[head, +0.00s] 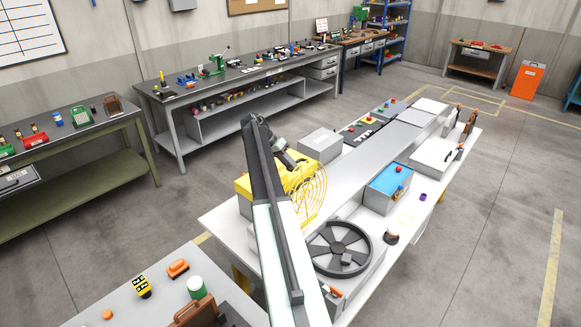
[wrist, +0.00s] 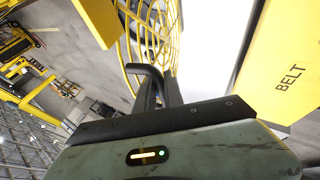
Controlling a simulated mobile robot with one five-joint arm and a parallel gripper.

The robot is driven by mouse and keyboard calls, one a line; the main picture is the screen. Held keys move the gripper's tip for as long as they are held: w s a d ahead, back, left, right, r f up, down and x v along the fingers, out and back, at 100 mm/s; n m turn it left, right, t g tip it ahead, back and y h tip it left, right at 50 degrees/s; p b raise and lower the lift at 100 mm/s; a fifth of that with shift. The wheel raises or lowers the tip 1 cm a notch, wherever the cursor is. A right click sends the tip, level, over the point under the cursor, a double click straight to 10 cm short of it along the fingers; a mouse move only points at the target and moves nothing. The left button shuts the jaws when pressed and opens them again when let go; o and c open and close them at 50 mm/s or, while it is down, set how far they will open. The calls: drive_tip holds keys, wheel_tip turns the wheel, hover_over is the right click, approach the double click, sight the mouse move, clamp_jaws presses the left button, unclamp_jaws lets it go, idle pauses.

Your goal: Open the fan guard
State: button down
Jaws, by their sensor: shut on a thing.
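The fan guard (head: 309,192), a round yellow wire grille, stands up on edge beside the fan on the white bench in the head view. The dark grey fan (head: 339,247) lies uncovered in its round housing. The guard also shows in the wrist view (wrist: 160,28), just beyond my gripper (wrist: 158,88). My gripper is shut on the guard's dark handle (wrist: 147,70). In the head view my arm partly hides the guard's left side, and the exact grip is hard to see.
A yellow box marked BELT (wrist: 285,75) is close on the right in the wrist view. A grey box (head: 320,144) stands behind the guard. A blue-topped box (head: 388,185) stands to the right. Floor right of the bench is clear.

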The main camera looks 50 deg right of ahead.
drive_tip(key=shift+w, duration=0.3)
drive_tip(key=c, duration=1.6)
unclamp_jaws()
drive_tip(key=shift+o, duration=0.7)
drive_tip(key=shift+w+f, duration=0.25)
drive_tip(key=shift+w, duration=0.15)
drive_tip(key=shift+s, duration=0.15)
drive_tip(key=shift+a+r, duration=0.1)
drive_tip(key=p+v, duration=0.6)
drive_tip(key=v, duration=0.1)
drive_tip(key=shift+r, duration=0.3)
